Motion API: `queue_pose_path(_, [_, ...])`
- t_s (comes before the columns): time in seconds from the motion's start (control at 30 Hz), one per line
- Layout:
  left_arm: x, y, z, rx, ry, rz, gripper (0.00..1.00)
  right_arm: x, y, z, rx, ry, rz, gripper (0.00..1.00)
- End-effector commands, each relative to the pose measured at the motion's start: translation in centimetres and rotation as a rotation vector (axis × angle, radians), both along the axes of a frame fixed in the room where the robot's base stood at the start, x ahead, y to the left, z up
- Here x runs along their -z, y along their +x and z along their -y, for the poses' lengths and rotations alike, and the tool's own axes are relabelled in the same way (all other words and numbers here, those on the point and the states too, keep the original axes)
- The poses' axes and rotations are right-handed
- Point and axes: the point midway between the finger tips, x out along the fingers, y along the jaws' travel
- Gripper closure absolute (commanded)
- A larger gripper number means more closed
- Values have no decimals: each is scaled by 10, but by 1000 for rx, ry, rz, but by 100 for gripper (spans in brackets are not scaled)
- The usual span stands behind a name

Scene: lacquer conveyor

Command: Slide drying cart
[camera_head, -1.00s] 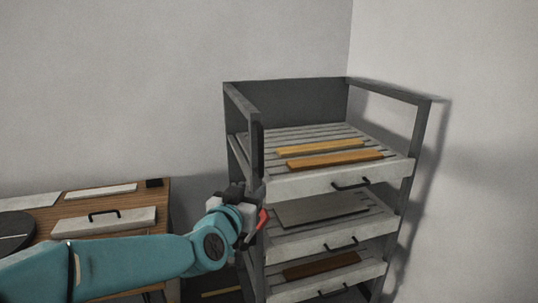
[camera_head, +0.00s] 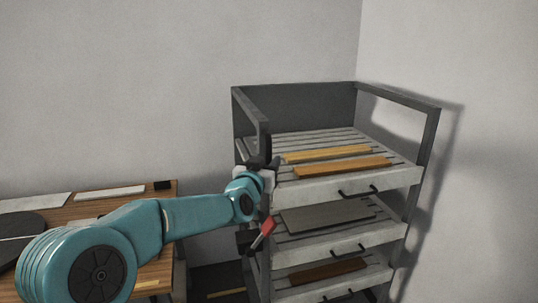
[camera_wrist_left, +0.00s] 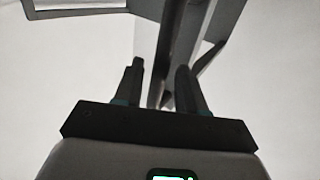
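The drying cart (camera_head: 430,150) is a dark grey frame with slatted shelves, standing right of centre in the head view. Wooden strips lie on its top shelf. My left gripper (camera_head: 266,162) is at the cart's front left post, in front of the top shelf's left end. In the left wrist view my left gripper (camera_wrist_left: 160,68) has its two dark fingers apart. A grey post (camera_wrist_left: 172,45) of the cart runs between and beyond them; I cannot tell whether they touch it. My right gripper is not in view.
A wooden workbench (camera_head: 95,210) with pale boards stands at the left. A red lever-like piece (camera_head: 263,234) shows below my left wrist, by the cart's left side. Walls stand close behind and right of the cart. A dark gap separates bench and cart.

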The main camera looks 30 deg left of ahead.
Motion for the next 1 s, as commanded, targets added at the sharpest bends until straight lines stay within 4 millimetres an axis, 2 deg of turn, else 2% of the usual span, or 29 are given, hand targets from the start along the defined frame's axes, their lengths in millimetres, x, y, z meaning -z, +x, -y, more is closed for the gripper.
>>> queue_pose_path(0.1, [-2,14,-4,-1,0,1,60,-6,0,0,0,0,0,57])
queue_pose_path(0.2, [-1,19,-5,-1,0,1,60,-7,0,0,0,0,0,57])
queue_pose_path(0.47, [0,20,-6,0,-1,1,60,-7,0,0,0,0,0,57])
queue_pose_path(0.5, [0,20,-6,0,-1,1,66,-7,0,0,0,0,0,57])
queue_pose_path(0.57, [0,20,-6,-1,-1,1,86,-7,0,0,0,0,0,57])
queue_pose_path(0.6, [0,20,-6,-1,-1,1,99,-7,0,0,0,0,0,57])
queue_pose_path(0.83, [0,19,-6,-1,-1,1,100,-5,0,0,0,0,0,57])
queue_pose_path(1.0, [2,15,-10,-2,0,2,100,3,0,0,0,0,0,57])
